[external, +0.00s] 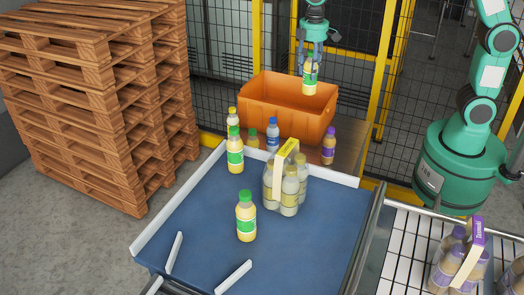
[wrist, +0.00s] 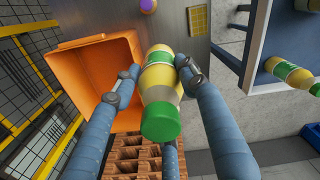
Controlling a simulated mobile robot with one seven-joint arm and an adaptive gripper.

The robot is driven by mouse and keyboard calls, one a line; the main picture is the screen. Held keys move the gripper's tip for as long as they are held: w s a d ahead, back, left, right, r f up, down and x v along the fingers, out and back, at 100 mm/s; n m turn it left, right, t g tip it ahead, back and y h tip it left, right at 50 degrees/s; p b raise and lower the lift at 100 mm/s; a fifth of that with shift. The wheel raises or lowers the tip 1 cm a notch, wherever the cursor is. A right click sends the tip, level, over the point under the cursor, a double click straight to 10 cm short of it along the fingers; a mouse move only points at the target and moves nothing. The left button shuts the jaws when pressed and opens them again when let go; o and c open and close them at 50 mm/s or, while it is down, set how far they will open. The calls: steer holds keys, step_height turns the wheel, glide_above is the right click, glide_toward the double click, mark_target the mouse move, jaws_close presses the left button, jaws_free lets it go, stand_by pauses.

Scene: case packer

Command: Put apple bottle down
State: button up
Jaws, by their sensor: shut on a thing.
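The apple bottle, pale yellow with a green label, hangs in my gripper above the orange crate's back right part in the external view (external: 309,80). In the wrist view the apple bottle (wrist: 160,95) shows its green cap towards the camera. My gripper (external: 311,64) is shut around it, with fingers on both sides in the wrist view (wrist: 155,76). The orange crate (external: 285,119) stands behind the blue conveyor; it also shows left of the bottle in the wrist view (wrist: 85,60). Part of the crate's inside is hidden.
Two similar green-capped bottles stand on the blue conveyor (external: 195,225), one in front (external: 246,222) and one at its back left (external: 235,157). A bottle pack (external: 287,190) stands there too. A blue-capped bottle (external: 272,135) and a purple-capped bottle (external: 328,148) stand before the crate.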

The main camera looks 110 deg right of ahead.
step_height(320, 180, down, 22)
steer(key=shift+r, duration=0.15)
steer(key=shift+w, duration=0.1)
step_height(320, 180, down, 6)
stand_by(0.4)
steer(key=shift+f, duration=0.2)
steer(key=shift+f, duration=1.75)
steer(key=shift+f, duration=0.15)
steer(key=o, duration=1.4)
